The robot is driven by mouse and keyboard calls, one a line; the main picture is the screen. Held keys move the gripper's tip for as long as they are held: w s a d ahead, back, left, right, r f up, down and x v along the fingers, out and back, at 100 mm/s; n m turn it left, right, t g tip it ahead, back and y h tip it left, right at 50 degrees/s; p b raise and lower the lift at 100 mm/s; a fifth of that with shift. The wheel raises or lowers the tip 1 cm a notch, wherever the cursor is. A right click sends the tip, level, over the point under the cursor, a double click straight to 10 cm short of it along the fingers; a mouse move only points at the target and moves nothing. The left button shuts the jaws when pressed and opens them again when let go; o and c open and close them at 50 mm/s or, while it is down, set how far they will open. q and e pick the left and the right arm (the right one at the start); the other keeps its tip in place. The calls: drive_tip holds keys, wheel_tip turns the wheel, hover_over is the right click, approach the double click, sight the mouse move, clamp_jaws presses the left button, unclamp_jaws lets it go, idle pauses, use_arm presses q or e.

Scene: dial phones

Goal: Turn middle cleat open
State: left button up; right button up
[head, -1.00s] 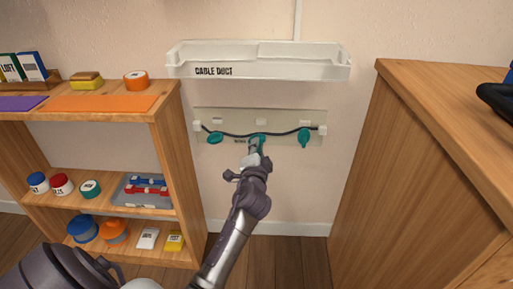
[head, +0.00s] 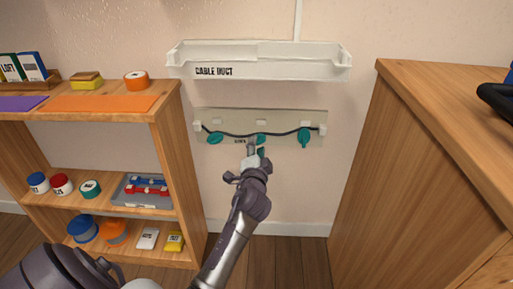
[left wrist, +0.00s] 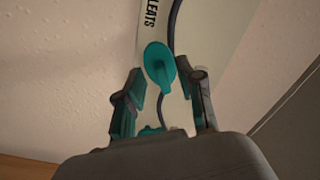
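A pale board on the wall (head: 290,117) carries three teal cleats with a dark cable running along it. In the left wrist view, a teal cleat with a round head and short handle (left wrist: 160,65) lies near and between the tips of my spread left fingers (left wrist: 165,85). The left gripper is open, with no visible grip on it. My right gripper is out of view.
A white cable duct tray (head: 260,68) juts out above the board. A wooden shelf (head: 165,117) with tapes and boxes stands at left, a wooden cabinet (head: 410,140) at right. The wall below the board is clear.

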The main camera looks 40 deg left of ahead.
use_arm(q)
drive_tip(key=v, duration=1.1)
drive_tip(key=shift+s+d, duration=0.25)
drive_tip(key=shift+f, duration=0.1)
